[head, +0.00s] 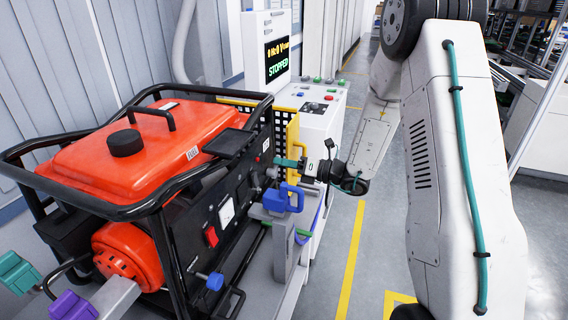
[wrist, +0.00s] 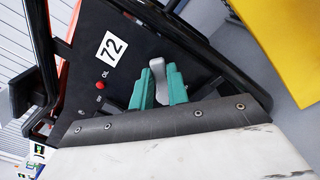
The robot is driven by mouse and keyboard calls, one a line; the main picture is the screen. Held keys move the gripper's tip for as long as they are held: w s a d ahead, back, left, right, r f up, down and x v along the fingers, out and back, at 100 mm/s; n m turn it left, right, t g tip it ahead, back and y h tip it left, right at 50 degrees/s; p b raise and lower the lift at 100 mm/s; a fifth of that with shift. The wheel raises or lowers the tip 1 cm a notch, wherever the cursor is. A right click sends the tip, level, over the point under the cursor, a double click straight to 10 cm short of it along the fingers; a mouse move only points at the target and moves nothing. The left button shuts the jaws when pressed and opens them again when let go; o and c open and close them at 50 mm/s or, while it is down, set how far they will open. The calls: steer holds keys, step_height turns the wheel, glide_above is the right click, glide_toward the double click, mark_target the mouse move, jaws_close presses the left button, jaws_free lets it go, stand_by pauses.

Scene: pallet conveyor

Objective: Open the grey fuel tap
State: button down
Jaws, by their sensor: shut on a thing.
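The orange generator (head: 140,150) stands in a black tube frame at the left of the head view. The grey fuel tap (wrist: 157,68) is a small grey lever on the generator's black panel (wrist: 125,25), below and right of a white "72" label. My gripper (wrist: 158,80) has its teal fingers shut on the tap, one on each side. In the head view my gripper (head: 279,162) reaches the right end of the panel from the right; the tap cannot be made out there. The tap's base is partly hidden by the fingers in the wrist view.
A blue clamp (head: 283,199) on a grey post stands just below my gripper. A yellow guard (head: 292,137) is behind it. The floor (head: 345,215) right of the conveyor is clear.

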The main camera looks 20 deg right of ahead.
stand_by(0.3)
steer(key=c, duration=1.4)
jaws_free()
steer(key=shift+f, duration=0.1)
steer(key=shift+o, duration=0.2)
steer(key=v, duration=0.8)
